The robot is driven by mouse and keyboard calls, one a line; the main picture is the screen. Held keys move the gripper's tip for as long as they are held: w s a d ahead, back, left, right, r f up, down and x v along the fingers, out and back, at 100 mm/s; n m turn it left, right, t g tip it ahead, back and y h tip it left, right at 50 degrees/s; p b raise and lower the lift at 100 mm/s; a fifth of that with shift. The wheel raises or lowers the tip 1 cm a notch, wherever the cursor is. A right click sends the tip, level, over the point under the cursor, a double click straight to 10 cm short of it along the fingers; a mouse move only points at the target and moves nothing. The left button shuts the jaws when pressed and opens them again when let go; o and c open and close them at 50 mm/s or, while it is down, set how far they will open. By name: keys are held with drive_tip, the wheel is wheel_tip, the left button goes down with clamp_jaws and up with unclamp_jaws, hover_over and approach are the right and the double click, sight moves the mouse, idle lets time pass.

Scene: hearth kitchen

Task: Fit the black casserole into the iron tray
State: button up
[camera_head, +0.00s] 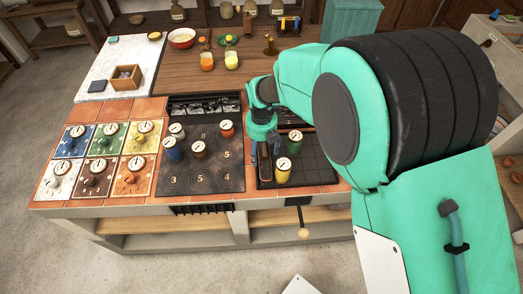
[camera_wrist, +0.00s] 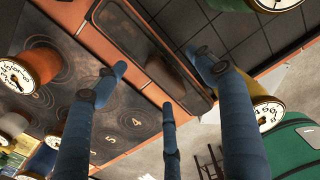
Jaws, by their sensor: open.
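The dark, grid-patterned tray that looks like the iron tray (camera_head: 322,168) sits at the right of the tiled counter; part of it also shows in the wrist view (camera_wrist: 265,48). A green pot and a yellow pot (camera_head: 283,173) with dial tops stand on it. I cannot clearly pick out a black casserole. My gripper (camera_head: 265,155) is open over the tray's left side. In the wrist view its fingers (camera_wrist: 157,62) are spread around a long brown bar (camera_wrist: 172,75) along the tray's edge; contact is unclear. My arm hides the tray's back part.
A black hob plate (camera_head: 215,178) with several dial-topped pots lies just left of the tray. Several coloured tiles with dials (camera_head: 100,158) fill the counter's left. Behind are a wooden box (camera_head: 126,78), two glasses and a red bowl (camera_head: 181,38). A handle juts from the counter front.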

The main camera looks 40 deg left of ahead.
sight(263, 149)
wheel_tip(263, 149, up, 12)
drive_tip(key=p, duration=0.2)
drive_tip(key=shift+p, duration=0.4)
drive_tip(key=shift+r, duration=0.1)
idle(0.5)
idle(0.4)
drive_tip(key=w+d+r+m+t, duration=0.1)
drive_tip(key=w+d+r+m, duration=0.2)
drive_tip(key=d+r+m, duration=0.6)
drive_tip(key=w+d+r+m+y, duration=0.15)
drive_tip(key=d+r+m, duration=0.35)
drive_tip(key=d, duration=0.8)
drive_tip(key=w+d+r+m+t, duration=0.1)
drive_tip(key=w+d+r+m, duration=0.2)
drive_tip(key=d+r+m, duration=0.6)
drive_tip(key=s+d+m+t, duration=0.1)
drive_tip(key=s+d+m, duration=0.4)
drive_tip(key=d+m, duration=0.2)
drive_tip(key=s+d+r+m+t+h, duration=0.1)
drive_tip(key=s+d+m, duration=0.4)
drive_tip(key=d, duration=0.7)
drive_tip(key=s+d+r+m+t, duration=0.1)
drive_tip(key=s+d+m, duration=0.5)
drive_tip(key=d+m, duration=0.3)
drive_tip(key=shift+d+m+t, duration=0.2)
drive_tip(key=shift+m+t, duration=0.1)
drive_tip(key=shift+m, duration=0.2)
